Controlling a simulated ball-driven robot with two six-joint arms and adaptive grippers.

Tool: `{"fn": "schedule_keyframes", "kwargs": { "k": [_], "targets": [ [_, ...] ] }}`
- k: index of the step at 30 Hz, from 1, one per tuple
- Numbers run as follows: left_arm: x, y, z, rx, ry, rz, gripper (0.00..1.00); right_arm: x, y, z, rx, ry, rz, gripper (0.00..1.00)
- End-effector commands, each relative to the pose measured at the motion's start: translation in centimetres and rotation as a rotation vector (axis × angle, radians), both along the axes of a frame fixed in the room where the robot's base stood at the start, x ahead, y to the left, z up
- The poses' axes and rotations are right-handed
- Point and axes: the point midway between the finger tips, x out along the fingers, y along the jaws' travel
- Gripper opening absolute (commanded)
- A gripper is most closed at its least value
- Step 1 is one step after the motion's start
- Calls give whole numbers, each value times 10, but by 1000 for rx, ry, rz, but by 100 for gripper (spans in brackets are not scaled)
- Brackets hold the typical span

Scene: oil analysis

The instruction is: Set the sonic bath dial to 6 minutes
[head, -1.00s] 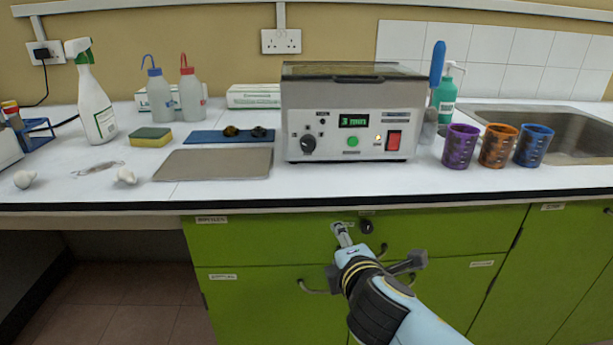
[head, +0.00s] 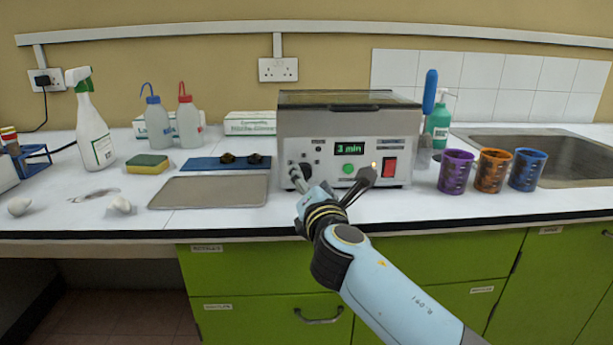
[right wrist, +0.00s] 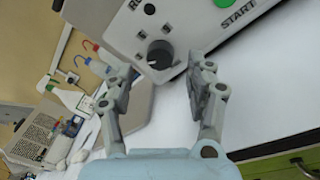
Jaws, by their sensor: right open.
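The sonic bath (head: 350,118) is a grey metal box with a lid on the bench, and its green display (head: 353,149) reads 3 min. Its black dial (head: 305,170) is at the left of the front panel, partly hidden by my right gripper (head: 332,183) in the head view. In the right wrist view the dial (right wrist: 160,54) is just beyond and between the fingertips of the right gripper (right wrist: 160,83). The right gripper is open and empty, apart from the dial. My left gripper is not in view.
The green button (head: 348,168) and red switch (head: 389,167) are right of the dial. A metal tray (head: 212,192) lies left of the bath. Purple, orange and blue cups (head: 455,172) stand to its right, before the sink (head: 560,150).

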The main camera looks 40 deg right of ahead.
Motion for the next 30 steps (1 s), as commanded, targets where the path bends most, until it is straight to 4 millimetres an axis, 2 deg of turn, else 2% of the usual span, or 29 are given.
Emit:
{"fn": "schedule_keyframes", "kwargs": {
  "k": [3, 6, 16, 27, 29, 30],
  "targets": [
    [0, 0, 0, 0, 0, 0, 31, 16, -7, 0, -1, 0, 0, 55],
    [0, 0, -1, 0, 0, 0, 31, 24, -11, 0, 0, 0, 0, 55],
    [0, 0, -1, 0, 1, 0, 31, 27, -13, 0, 1, 1, 0, 55],
    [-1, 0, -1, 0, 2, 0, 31, 27, -13, -1, 1, 1, 0, 8],
    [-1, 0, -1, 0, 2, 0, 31, 27, -13, -1, 1, 1, 0, 0],
    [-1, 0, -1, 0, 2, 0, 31, 27, -13, -1, 1, 1, 0, 0]
  ]
}}
